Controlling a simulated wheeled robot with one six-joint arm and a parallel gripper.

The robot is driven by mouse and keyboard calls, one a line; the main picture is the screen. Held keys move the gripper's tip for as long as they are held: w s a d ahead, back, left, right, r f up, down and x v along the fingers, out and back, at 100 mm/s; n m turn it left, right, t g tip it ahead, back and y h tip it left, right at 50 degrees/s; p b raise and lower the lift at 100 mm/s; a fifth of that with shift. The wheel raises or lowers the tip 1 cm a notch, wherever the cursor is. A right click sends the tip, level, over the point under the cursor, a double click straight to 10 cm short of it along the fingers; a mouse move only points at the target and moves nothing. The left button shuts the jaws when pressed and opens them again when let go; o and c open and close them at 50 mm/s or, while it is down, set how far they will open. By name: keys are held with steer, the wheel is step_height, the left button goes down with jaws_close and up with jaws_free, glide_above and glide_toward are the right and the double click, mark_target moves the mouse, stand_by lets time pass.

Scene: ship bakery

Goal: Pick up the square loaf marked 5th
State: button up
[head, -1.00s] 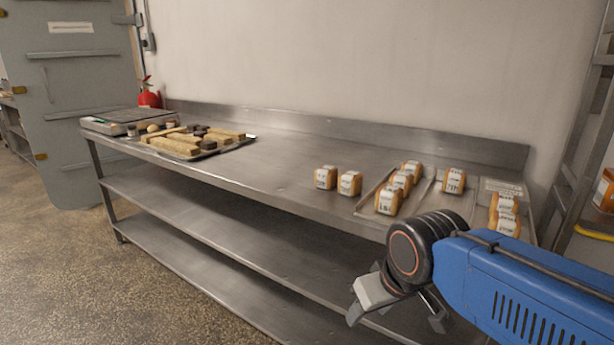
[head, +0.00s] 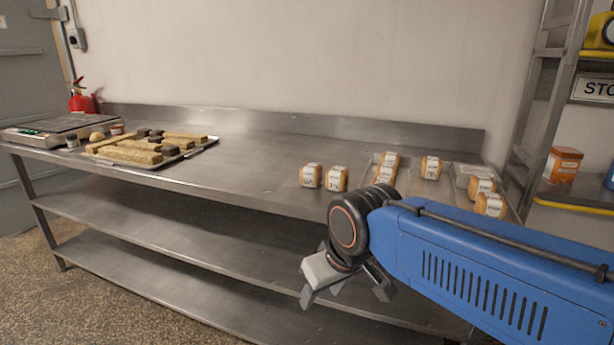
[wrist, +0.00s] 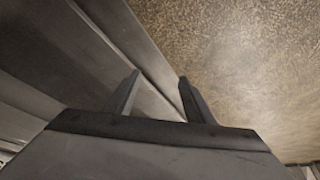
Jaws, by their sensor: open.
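Several small square loaves with white labels stand at the right part of the steel table in the head view. Two stand side by side on the bare top, a left loaf (head: 310,176) and a right loaf (head: 337,178). Others stand at or in trays further right, such as one loaf (head: 430,168) and another loaf (head: 490,205). The label print is too small to read, so I cannot tell which is marked 5th. My gripper (head: 346,293) is open and empty, in front of the table and below its top. The wrist view shows its fingers (wrist: 158,97) apart over the table edge and floor.
The steel table (head: 250,180) has lower shelves and a clear middle. A tray of long loaves and dark pieces (head: 150,148) and a scale (head: 60,128) stand at the left. A shelf rack with an orange tin (head: 562,165) is at the right.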

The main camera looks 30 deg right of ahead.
steer(key=w+d+r+m+g, duration=0.1)
steer(key=w+d+r+m, duration=0.15)
steer(key=w+r, duration=0.55)
steer(key=w+d+r+m+g, duration=0.1)
steer(key=w+d+r+m, duration=0.15)
steer(key=w+r, duration=0.65)
steer(key=m+g, duration=0.3)
steer(key=m, duration=0.2)
glide_toward(311, 166)
step_height(311, 166, down, 11)
steer(key=shift+s+d+f, duration=0.1)
steer(key=shift+f, duration=0.15)
steer(key=c, duration=0.7)
